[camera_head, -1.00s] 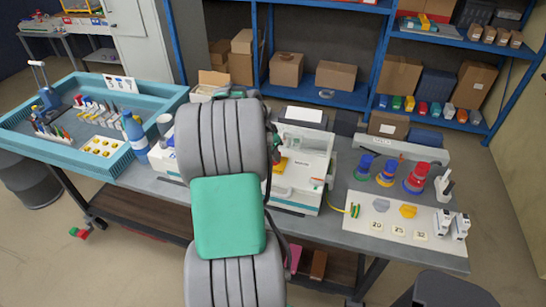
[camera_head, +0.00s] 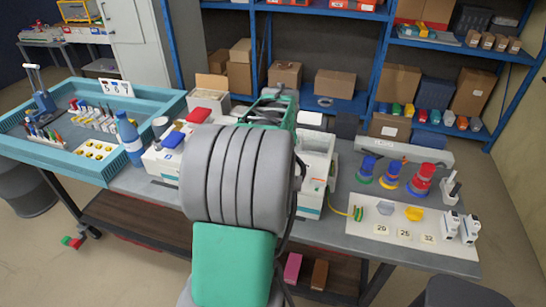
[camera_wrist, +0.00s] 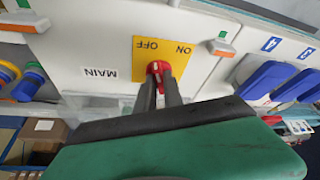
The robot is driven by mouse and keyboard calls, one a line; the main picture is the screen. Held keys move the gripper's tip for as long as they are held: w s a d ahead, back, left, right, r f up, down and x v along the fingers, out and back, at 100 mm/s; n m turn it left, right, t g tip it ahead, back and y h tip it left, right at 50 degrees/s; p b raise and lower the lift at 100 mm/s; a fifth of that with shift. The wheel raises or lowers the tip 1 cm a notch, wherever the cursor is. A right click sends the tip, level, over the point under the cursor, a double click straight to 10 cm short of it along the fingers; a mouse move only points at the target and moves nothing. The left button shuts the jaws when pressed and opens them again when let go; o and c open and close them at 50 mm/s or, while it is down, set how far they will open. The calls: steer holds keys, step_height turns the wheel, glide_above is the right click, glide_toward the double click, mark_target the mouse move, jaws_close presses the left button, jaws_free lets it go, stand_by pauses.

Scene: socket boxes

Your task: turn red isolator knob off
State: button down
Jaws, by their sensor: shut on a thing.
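The red isolator knob (camera_wrist: 158,68) sits on a yellow plate (camera_wrist: 176,51) marked OFF and ON, on the front of a white box (camera_wrist: 100,30) labelled MAIN. The lettering is upside down in the wrist view. My gripper (camera_wrist: 159,84) has its two dark fingers close together, shut on the knob. The fingers hide part of the knob, so I cannot tell its exact angle. In the head view the white box (camera_head: 318,165) stands mid-table, partly behind my arm. My arm hides the knob and gripper there.
Blue socket covers (camera_wrist: 268,80) lie right of the box in the wrist view. In the head view, blue, yellow and red stacked round parts (camera_head: 420,180) stand on the right of the table. A blue tray (camera_head: 85,165) and a bottle (camera_head: 130,140) are at left.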

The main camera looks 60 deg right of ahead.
steer(key=shift+s+d+n+t+y, duration=0.1)
steer(key=shift+n+t+y, duration=0.2)
steer(key=shift+n, duration=0.75)
steer(key=shift+n+t+y, duration=0.2)
steer(key=shift+n+t, duration=0.1)
steer(key=shift+n, duration=0.75)
steer(key=c, duration=1.5)
jaws_free()
steer(key=shift+o, duration=0.2)
steer(key=v, duration=0.7)
steer(key=shift+r, duration=0.4)
